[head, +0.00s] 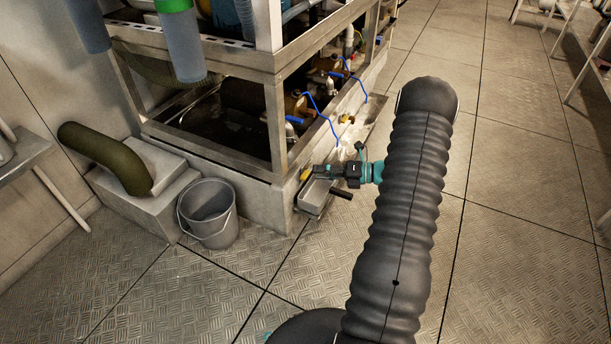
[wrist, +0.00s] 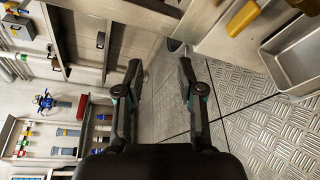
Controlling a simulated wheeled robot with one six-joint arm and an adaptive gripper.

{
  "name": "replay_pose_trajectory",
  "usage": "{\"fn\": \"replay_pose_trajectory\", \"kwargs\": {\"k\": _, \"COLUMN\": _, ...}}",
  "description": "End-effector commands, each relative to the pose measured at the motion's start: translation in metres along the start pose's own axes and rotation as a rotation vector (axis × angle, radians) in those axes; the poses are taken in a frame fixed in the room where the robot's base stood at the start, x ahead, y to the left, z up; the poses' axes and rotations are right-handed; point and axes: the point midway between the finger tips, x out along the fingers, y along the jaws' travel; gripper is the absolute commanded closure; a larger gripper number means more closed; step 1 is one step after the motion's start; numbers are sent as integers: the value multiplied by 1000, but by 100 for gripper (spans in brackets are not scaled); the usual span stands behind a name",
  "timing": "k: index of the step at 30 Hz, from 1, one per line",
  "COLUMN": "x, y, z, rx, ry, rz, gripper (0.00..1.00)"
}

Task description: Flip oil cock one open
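A yellow lever handle (wrist: 243,17), which looks like the handle of an oil cock, shows at the top right of the wrist view, on the pale plinth wall. In the head view a small yellow part (head: 305,174) shows low on the skid's corner, just left of my gripper (head: 327,172). In the wrist view my gripper (wrist: 160,62) is open, with its fingers apart and nothing between them. The handle lies to the right of both fingers and apart from them. Its valve body is cut off by the frame, and I cannot read any label.
A metal drip tray (head: 314,196) sits below the yellow part; it also shows in the wrist view (wrist: 291,54). A grey bucket (head: 208,213) stands on the floor to the left.

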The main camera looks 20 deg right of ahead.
Motion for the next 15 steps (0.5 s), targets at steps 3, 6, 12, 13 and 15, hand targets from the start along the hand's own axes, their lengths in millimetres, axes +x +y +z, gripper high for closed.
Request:
{"fn": "replay_pose_trajectory", "kwargs": {"k": 3, "x": -20, "y": -50, "z": -2, "rx": 180, "ry": -128, "rz": 34, "gripper": 62}}
{"fn": "replay_pose_trajectory", "kwargs": {"k": 6, "x": -33, "y": -79, "z": -4, "rx": 292, "ry": -213, "rz": 62, "gripper": 62}}
{"fn": "replay_pose_trajectory", "kwargs": {"k": 12, "x": -48, "y": -109, "z": -7, "rx": 409, "ry": -305, "rz": 98, "gripper": 62}}
{"fn": "replay_pose_trajectory", "kwargs": {"k": 13, "x": -49, "y": -111, "z": -7, "rx": 416, "ry": -310, "rz": 100, "gripper": 62}}
{"fn": "replay_pose_trajectory", "kwargs": {"k": 15, "x": -47, "y": -113, "z": -7, "rx": 424, "ry": -315, "rz": 103, "gripper": 62}}
